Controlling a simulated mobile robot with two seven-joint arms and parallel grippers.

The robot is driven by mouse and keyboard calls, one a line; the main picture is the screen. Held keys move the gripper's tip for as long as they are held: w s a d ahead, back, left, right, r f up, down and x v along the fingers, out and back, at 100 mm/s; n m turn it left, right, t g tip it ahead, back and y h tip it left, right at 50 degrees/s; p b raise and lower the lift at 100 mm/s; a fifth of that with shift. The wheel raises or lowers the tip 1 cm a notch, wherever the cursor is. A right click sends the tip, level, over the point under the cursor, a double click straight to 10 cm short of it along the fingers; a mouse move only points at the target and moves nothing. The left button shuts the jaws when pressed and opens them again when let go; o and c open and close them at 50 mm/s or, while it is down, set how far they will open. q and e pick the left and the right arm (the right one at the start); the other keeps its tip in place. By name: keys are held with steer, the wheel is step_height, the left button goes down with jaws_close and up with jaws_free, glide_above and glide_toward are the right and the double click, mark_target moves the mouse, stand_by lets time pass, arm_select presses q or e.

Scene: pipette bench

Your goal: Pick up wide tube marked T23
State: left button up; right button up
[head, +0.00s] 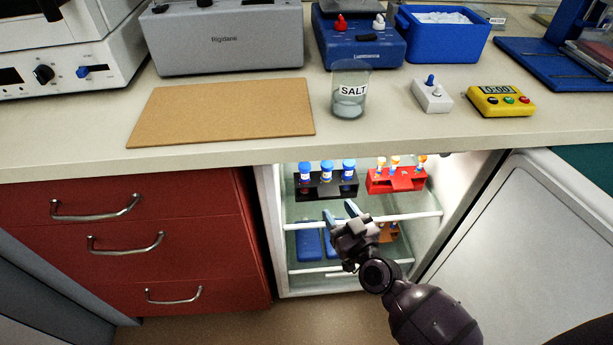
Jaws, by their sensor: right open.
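Three wide tubes with blue caps (327,172) stand upright in a black rack (313,191) on the upper shelf of the open fridge. Their markings are too small to read, so I cannot tell which one is T23. My right gripper (339,211) is open and empty. It appears just below the black rack in the head view, in front of the fridge, apart from the tubes. My left gripper is not in view.
A red rack (410,184) with three narrow orange-capped tubes stands to the right. Blue items (307,244) lie on the lower shelf. The fridge door (520,225) is open at right. The counter (230,152) above holds a SALT beaker (349,104) and a cork-coloured board (220,112).

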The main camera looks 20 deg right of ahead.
mark_target(306, 170)
steer(key=w+a+m+h, duration=0.1)
steer(key=w, duration=0.3)
steer(key=w+f+m+h+b, duration=0.1)
steer(key=w, duration=0.3)
steer(key=w+a+m+h, duration=0.1)
steer(key=w, duration=0.2)
steer(key=shift+w+a+f+b, duration=0.2)
steer(key=shift+w+a+b, duration=0.1)
steer(key=shift+w+a, duration=0.1)
steer(key=w, duration=0.1)
steer(key=w+d+b, duration=0.1)
steer(key=w, duration=0.1)
steer(key=shift+w+b, duration=0.2)
steer(key=shift+b, duration=0.1)
steer(key=shift+w+r, duration=0.1)
steer(key=shift+w, duration=0.6)
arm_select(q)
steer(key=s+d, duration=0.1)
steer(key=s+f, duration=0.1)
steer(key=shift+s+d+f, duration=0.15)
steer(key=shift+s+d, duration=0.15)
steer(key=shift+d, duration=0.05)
arm_select(e)
steer(key=shift+w+r, duration=0.15)
steer(key=shift+r, duration=0.05)
steer(key=shift+c, duration=0.4)
